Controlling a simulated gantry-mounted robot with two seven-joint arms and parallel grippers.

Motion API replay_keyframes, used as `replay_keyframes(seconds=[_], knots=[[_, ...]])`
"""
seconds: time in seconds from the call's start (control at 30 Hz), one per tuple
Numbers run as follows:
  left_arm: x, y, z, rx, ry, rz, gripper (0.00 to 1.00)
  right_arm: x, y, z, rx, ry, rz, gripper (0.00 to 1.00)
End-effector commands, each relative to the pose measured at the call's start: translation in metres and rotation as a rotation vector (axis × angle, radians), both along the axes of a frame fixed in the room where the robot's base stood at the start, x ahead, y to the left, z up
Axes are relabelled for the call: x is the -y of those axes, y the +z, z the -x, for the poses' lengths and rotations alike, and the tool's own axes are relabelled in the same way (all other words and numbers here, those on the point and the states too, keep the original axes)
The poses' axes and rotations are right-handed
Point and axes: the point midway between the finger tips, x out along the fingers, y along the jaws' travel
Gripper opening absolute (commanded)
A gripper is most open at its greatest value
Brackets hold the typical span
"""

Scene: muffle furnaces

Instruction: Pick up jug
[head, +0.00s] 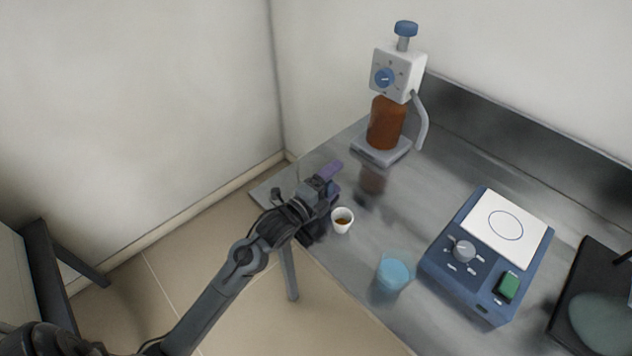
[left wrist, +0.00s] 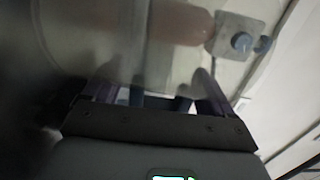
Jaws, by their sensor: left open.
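No vessel here is plainly a jug with a handle; the nearest candidates are a light-blue cup-like vessel (head: 393,274) near the table's front edge and a small white cup (head: 342,220) with brown contents. My left gripper (head: 333,180) is open, with purple fingers, at the table's left end. In the head view it is just above and left of the white cup and well left of the blue vessel. In the left wrist view the gripper (left wrist: 155,97) shows its two fingers apart, with a pale, blurred surface beyond them. I cannot tell if anything is between them.
A dispenser with a brown bottle (head: 386,123) stands at the back of the grey table (head: 410,205). A blue device with a white plate (head: 505,230) is right of the blue vessel. A dark device (head: 590,290) is at the far right. Walls close off the left and back.

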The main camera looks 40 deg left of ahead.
Motion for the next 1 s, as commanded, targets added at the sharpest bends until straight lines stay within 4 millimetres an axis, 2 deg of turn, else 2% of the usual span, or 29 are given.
replay_keyframes(seconds=[0.07, 0.4, 0.43, 0.47, 0.77, 1.0], knots=[[0.000, 0.000, 0.000, 0.000, 0.000, 0.000, 0.84, 0.000, 0.000, 0.000, 0.000, -0.001, -0.001, 0.00], [0.000, -0.001, 0.000, -0.002, 0.001, 0.000, 0.33, -0.001, 0.000, 0.000, 0.000, -0.001, -0.002, 0.00], [0.000, -0.001, 0.000, -0.002, 0.001, 0.000, 0.32, -0.001, 0.000, 0.000, 0.000, -0.001, -0.002, 0.00], [0.000, -0.001, 0.000, -0.002, 0.001, 0.000, 0.24, -0.001, 0.000, 0.000, 0.000, -0.001, -0.001, 0.00], [-0.001, 0.003, 0.000, -0.002, 0.001, 0.000, 0.24, 0.001, 0.002, 0.000, 0.000, 0.004, 0.007, 0.00], [0.000, 0.025, 0.000, 0.001, 0.000, 0.000, 0.24, 0.002, 0.010, 0.000, 0.000, 0.006, 0.008, 0.00]])
